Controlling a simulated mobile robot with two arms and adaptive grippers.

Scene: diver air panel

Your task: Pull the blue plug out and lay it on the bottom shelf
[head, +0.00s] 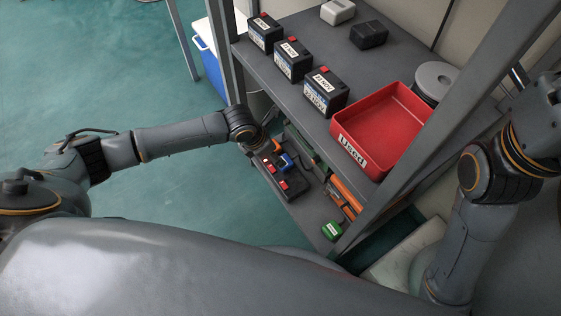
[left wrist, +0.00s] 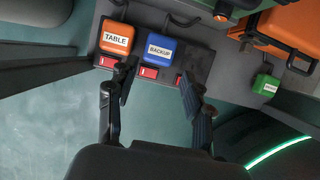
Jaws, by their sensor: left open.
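The blue plug (head: 286,162), labelled BACKUP in the left wrist view (left wrist: 160,48), sits in a dark panel (head: 292,195) with red switches, on the lower shelf. An orange plug labelled TABLE (left wrist: 116,36) sits beside it on the left in the wrist view. My left gripper (left wrist: 158,90) is open and empty. Its fingers are spread, and the blue plug shows beyond and between them, apart from both. In the head view my left wrist partly hides the panel. The bottom shelf (head: 310,213) shows grey around the panel. My right gripper is out of view; only my right arm shows.
A green plug (head: 331,230) lies on the lower shelf near an orange case (head: 346,192). The upper shelf holds black batteries (head: 324,92) and a red bin labelled Used (head: 408,104). A grey rack post stands at the right. A blue cooler (head: 208,65) is behind.

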